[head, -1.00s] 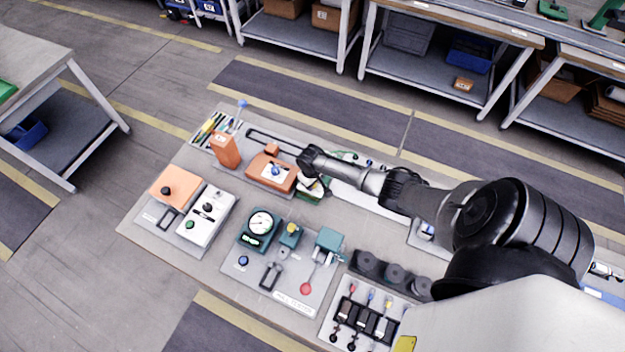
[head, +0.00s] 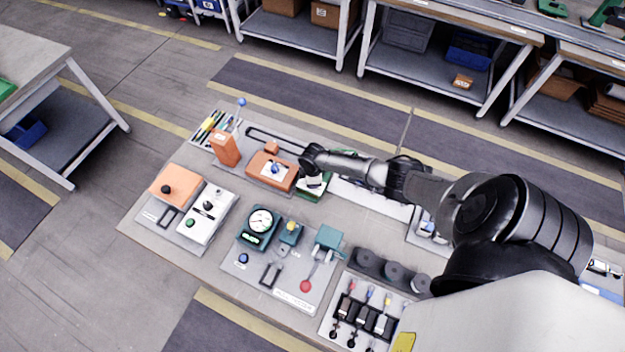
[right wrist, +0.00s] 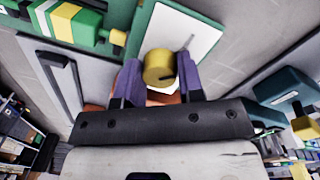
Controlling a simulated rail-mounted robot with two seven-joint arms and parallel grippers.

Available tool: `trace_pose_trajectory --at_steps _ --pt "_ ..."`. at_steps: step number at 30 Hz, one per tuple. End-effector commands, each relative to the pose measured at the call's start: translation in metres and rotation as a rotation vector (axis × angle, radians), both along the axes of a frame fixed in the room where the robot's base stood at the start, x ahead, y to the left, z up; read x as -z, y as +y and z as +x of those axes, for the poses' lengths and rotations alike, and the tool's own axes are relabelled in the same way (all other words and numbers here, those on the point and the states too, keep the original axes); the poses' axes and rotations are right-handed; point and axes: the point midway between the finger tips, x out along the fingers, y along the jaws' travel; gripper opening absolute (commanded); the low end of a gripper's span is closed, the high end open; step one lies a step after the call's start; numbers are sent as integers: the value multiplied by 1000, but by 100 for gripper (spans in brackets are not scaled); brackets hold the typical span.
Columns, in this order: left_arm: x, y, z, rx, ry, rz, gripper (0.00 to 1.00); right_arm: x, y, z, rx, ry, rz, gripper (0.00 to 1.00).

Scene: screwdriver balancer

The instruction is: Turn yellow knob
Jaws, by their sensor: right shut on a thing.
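The yellow knob (right wrist: 158,67) is a short round cylinder with a dark mark on its face. It sits over a white plate (right wrist: 188,32) on a green-edged device. My right gripper (right wrist: 155,78) has its two purple fingers on either side of the knob, shut on it. In the head view the right gripper (head: 313,172) reaches down over the green and white device (head: 312,187), and the knob is hidden there. My left gripper is not in view.
An orange device (head: 272,170) with a blue knob stands just left of my right gripper. A teal panel with a round gauge (head: 261,220) and a red-ended lever (head: 306,285) lie nearer. Sockets with coloured levers (head: 365,310) are at the front right.

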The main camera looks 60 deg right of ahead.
Motion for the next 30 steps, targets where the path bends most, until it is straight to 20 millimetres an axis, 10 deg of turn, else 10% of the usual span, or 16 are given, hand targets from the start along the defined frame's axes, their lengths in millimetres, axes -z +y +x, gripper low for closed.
trace_pose_trajectory --at_steps 30 --pt "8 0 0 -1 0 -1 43 1 0 0 -310 0 -1 11"
